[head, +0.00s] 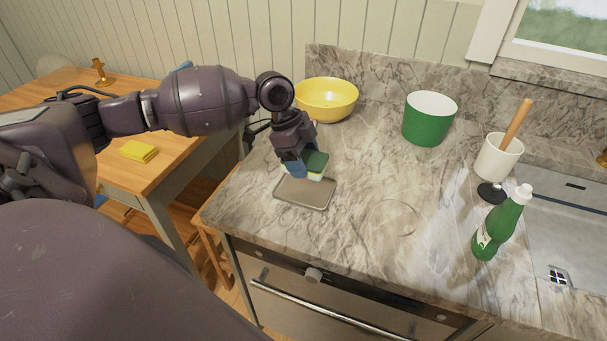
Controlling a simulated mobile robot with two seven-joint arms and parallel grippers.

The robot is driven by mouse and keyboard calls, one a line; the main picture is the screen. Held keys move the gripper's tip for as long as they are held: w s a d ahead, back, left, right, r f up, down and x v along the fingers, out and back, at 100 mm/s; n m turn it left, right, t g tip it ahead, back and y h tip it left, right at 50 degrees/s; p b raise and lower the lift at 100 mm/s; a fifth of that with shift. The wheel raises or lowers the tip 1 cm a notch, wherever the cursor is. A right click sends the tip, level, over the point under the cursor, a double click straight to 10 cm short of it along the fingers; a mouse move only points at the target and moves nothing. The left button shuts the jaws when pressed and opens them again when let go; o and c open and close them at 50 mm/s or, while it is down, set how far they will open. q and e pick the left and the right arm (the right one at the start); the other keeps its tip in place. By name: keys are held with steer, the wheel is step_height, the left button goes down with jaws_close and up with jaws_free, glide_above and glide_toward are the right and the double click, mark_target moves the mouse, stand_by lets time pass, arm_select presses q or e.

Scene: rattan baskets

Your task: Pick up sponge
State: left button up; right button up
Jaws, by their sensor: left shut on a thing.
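My left gripper (291,163) reaches in from the left over the marble counter and points downward. It is shut on a sponge (316,165) with a dark green top and a paler layer below. The sponge is just above or at the back edge of a shallow grey-beige tray (304,194); I cannot tell whether it touches the tray. The gripper hides part of the sponge. My right gripper is not in view.
A yellow bowl (327,98), a green pot (429,118) and a white holder (497,158) with a wooden handle stand behind. A green bottle (500,225) stands near the sink (575,220). A yellow cloth (138,151) lies on the wooden table. The counter's middle is clear.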

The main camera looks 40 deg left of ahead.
mark_target(303, 157)
arm_select(q)
step_height(303, 157, up, 13)
steer(key=shift+r+p, duration=0.15)
steer(key=shift+p, duration=0.15)
